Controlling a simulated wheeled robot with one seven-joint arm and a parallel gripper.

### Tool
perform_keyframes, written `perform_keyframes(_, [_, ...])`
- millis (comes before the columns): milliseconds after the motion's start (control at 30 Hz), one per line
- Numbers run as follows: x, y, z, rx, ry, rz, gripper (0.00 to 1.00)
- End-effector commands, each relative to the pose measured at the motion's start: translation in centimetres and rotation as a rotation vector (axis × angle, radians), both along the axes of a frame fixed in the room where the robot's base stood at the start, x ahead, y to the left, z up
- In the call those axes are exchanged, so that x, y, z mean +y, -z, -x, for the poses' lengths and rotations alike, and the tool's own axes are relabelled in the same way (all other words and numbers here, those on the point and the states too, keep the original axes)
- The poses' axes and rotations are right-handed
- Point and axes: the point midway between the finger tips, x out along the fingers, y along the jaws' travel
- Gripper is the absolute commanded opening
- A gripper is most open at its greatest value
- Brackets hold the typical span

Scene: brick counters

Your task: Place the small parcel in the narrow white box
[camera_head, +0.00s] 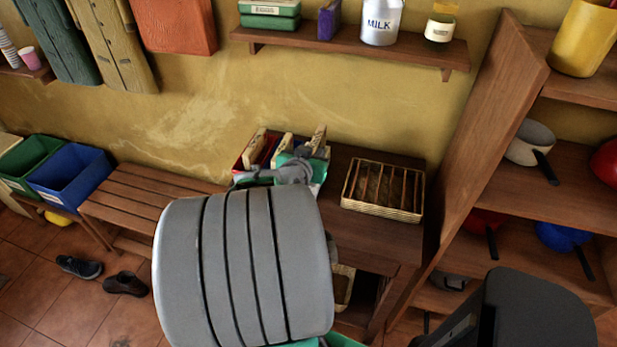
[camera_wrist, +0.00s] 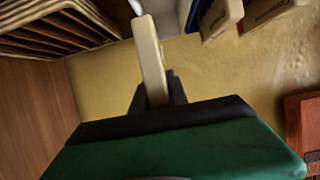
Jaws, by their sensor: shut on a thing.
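My gripper (camera_wrist: 156,92) is shut on a slim cream block, which looks like the small parcel (camera_wrist: 148,50); it stands up between the dark fingers in the wrist view. In the head view my gripper (camera_head: 297,168) is over the group of narrow boxes on the dark table, and the small parcel (camera_head: 319,137) shows at its right. A narrow white box (camera_head: 323,168) shows only in part, at the right of the group. My gripper and arm hide most of it, so I cannot tell whether the parcel is inside it.
Labelled cream parcels (camera_wrist: 222,14) stand beside the held one. A red box (camera_head: 245,150) is at the group's left. A slatted wicker tray (camera_head: 383,190) stands just right. The wall is close behind; a tall shelf unit (camera_head: 490,140) rises at right.

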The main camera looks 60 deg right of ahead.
Motion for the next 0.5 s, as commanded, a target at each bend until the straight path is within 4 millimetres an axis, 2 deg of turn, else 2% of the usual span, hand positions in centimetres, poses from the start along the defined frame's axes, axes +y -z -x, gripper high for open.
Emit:
perform_keyframes(33, [-0.7,1.6,-0.7,0.001,0.0,-0.002,0.0])
perform_keyframes(200, [-2.4,4.2,-2.1,0.0,-0.002,-0.002,0.0])
perform_keyframes(500, [-4.0,6.3,-3.4,0.0,-0.002,0.0,0.0])
